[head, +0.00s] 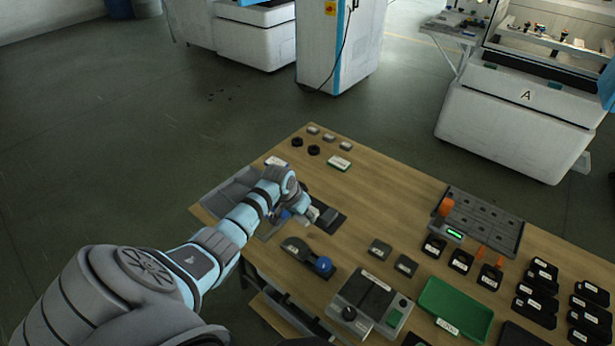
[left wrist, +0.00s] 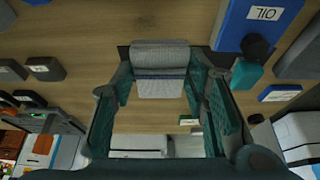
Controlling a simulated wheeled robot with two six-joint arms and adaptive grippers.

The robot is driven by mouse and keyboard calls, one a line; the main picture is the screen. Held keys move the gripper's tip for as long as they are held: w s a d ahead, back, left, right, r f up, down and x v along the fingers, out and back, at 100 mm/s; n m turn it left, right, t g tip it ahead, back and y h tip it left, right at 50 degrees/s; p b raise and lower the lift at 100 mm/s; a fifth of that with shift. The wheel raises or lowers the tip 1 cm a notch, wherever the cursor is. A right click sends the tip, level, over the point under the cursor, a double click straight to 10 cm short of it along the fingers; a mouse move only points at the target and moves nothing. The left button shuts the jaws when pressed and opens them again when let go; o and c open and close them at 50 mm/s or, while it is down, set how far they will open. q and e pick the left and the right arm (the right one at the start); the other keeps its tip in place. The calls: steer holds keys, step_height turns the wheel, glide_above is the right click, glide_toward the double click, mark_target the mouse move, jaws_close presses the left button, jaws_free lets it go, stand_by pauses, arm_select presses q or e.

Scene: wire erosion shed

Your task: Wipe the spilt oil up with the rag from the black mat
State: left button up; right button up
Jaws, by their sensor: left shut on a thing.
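A grey folded rag (left wrist: 160,55) sits between the fingertips of my left gripper (left wrist: 160,82) in the left wrist view. In the head view the rag (head: 328,214) shows just right of the left gripper (head: 308,212), over the black mat (head: 336,227). The left gripper is shut on the rag; I cannot tell whether the rag still touches the mat. The mat's dark edge also shows behind the rag in the left wrist view (left wrist: 207,57). A blue container marked OIL (left wrist: 252,18) stands beside it. I cannot make out the spilt oil on the table. My right gripper is not in view.
A grey tray (head: 232,190) lies at the table's left corner, partly behind my left arm. A dark block with a blue knob (head: 322,264), a control box (head: 368,302), a green tray (head: 455,308) and several black boxes stand to the front and right.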

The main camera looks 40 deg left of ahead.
mark_target(306, 227)
arm_select(q)
steer(key=shift+r+p, duration=0.15)
steer(key=shift+p, duration=0.35)
step_height(306, 227, down, 8)
steer(key=b, duration=0.8)
steer(key=shift+s+b, duration=0.1)
steer(key=shift+b, duration=0.25)
steer(key=shift+d+r+p, duration=0.3)
steer(key=shift+d+r, duration=0.05)
steer(key=shift+d, duration=0.2)
steer(key=shift+d+r+p, duration=0.25)
steer(key=shift+d+r, duration=0.05)
steer(key=shift+d, duration=1)
steer(key=shift+d+f, duration=0.1)
steer(key=shift+d, duration=0.15)
steer(key=shift+a+b, duration=0.25)
steer(key=shift+b, duration=0.1)
steer(key=shift+a+f, duration=0.1)
steer(key=shift+a, duration=1.1)
steer(key=shift+a+b, duration=0.3)
steer(key=shift+a, duration=0.45)
steer(key=shift+r+p, duration=0.7)
steer(key=shift+p, duration=0.4)
steer(key=shift+c, duration=1)
step_height(306, 227, up, 6)
steer(key=p, duration=0.6)
steer(key=shift+d+f, duration=0.1)
steer(key=shift+f, duration=0.1)
steer(key=shift+f, duration=0.1)
